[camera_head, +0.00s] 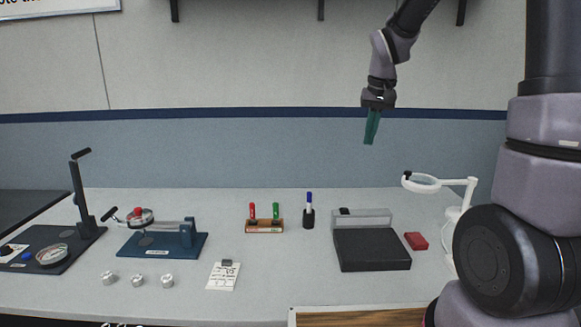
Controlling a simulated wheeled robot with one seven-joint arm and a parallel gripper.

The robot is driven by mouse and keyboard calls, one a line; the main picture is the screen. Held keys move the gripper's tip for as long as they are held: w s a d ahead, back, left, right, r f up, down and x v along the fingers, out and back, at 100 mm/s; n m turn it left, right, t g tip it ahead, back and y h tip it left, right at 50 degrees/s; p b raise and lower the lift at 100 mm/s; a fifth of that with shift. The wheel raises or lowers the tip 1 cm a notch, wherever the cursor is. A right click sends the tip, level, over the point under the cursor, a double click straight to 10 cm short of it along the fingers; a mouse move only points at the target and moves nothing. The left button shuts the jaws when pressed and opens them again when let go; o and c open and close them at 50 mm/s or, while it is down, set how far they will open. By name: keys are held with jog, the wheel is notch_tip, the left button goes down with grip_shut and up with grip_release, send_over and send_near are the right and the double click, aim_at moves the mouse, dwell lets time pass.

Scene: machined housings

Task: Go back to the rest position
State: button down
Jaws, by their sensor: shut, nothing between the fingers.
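My gripper (371,127) hangs high above the back of the table, in front of the blue-grey wall. Its green fingers point down and are shut with nothing between them. It is well clear of everything on the table. My arm comes down to it from the top of the picture.
On the grey table (270,290) stand a blue fixture (163,244), a dark press (78,240), several small metal housings (138,280), a notepad (223,275), a marker holder (265,226), a black-and-grey device (372,248), a red block (416,241) and a magnifier lamp (425,184).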

jog(key=s+r+m+t, duration=0.1)
jog(key=s+r, duration=0.2)
jog(key=s, duration=0.4)
jog(key=s+d+r+t+y, duration=0.1)
jog(key=s+r+t, duration=0.1)
jog(key=s+r, duration=0.2)
jog(key=s+d+r+m+t, duration=0.1)
jog(key=s+r, duration=0.3)
jog(key=s, duration=0.6)
jog(key=shift+s+d+m+t, duration=0.25)
jog(key=shift+s+m+t, duration=0.05)
jog(key=shift+a+y, duration=0.1)
jog(key=shift+y, duration=0.2)
